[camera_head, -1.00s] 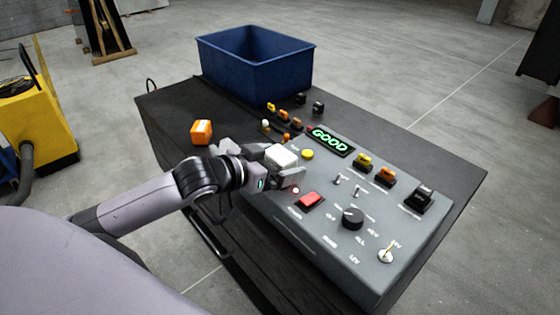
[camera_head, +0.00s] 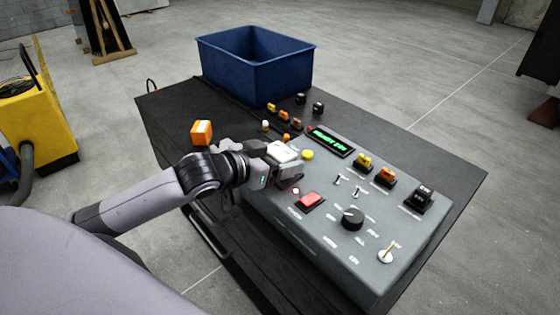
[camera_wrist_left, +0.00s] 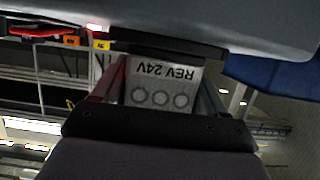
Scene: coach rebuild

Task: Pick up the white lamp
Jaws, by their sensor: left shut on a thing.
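The white lamp (camera_head: 284,151) is a block with a white top, held in my left gripper (camera_head: 285,168) over the left end of the grey control panel (camera_head: 305,238). In the left wrist view, the jaws close on both sides of a pale block, the lamp (camera_wrist_left: 165,84), with a "REV 24V" label and three round marks. Fingers hide part of the lamp in the head view, and whether it clears the panel is hard to tell. My right gripper is out of view.
A yellow button (camera_head: 307,155) and a red button (camera_head: 311,200) are close to the gripper. A display (camera_head: 331,141) shows small green text. An orange block (camera_head: 202,132) lies left on the black table (camera_head: 165,112). A blue bin (camera_head: 252,77) stands at the back.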

